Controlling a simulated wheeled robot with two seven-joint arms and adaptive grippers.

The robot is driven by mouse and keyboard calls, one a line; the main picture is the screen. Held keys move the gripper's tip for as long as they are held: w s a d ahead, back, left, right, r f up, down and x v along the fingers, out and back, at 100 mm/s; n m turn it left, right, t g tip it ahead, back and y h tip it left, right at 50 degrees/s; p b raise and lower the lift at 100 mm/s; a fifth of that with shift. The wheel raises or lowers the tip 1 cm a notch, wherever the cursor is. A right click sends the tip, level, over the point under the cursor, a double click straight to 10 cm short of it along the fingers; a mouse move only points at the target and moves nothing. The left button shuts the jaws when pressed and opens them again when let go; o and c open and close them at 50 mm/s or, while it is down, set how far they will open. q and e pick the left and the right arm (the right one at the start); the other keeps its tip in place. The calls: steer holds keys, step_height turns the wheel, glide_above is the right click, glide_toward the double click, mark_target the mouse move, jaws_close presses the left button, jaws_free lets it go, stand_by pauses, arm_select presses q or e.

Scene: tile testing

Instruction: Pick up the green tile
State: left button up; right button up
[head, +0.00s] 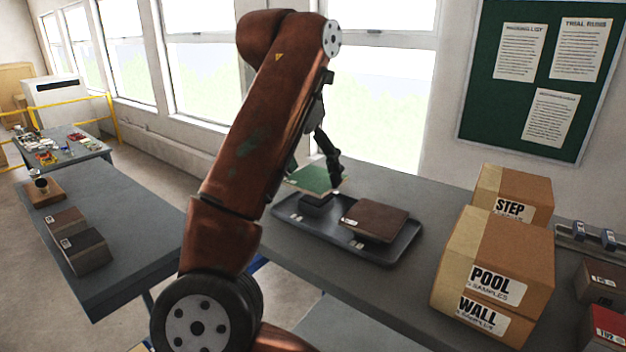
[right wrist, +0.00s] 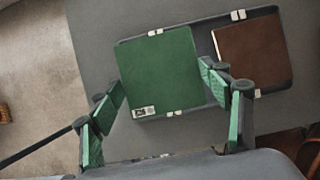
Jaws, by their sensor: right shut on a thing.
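The green tile (head: 311,179) is at the left part of the dark tray (head: 287,215), partly hidden by my arm in the head view. In the right wrist view the green tile (right wrist: 160,62) is a flat square with a small white label at its lower left corner. My right gripper (head: 325,172) is shut on it. In the right wrist view the fingers of my right gripper (right wrist: 162,82) sit at its left and right edges. A small dark block (head: 316,202) shows below the tile; I cannot tell whether they touch. My left gripper is not in view.
A brown tile (head: 375,219) sits on the right part of the tray. Stacked cardboard boxes (head: 497,262) stand to the right. Another table (head: 125,250) on the left holds a brown block (head: 66,221) and a dark block (head: 86,252). The counter between tray and boxes is clear.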

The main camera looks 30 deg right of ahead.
steer(key=a+r, duration=0.2)
steer(key=a+r+p, duration=0.1)
steer(key=a+r, duration=0.1)
steer(key=s+a+r+p, duration=0.1)
steer(key=a+r, duration=0.1)
steer(key=shift+r, duration=0.3)
jaws_close()
steer(key=a+r+p, duration=0.2)
steer(key=a+p, duration=0.1)
steer(key=a, duration=0.4)
steer(key=shift+s+a+r, duration=0.35)
steer(key=shift+s+r, duration=0.05)
steer(key=shift+s, duration=0.05)
steer(key=c, duration=1)
jaws_free()
steer(key=shift+w, duration=0.1)
steer(key=o, duration=2.1)
steer(key=shift+c, duration=0.2)
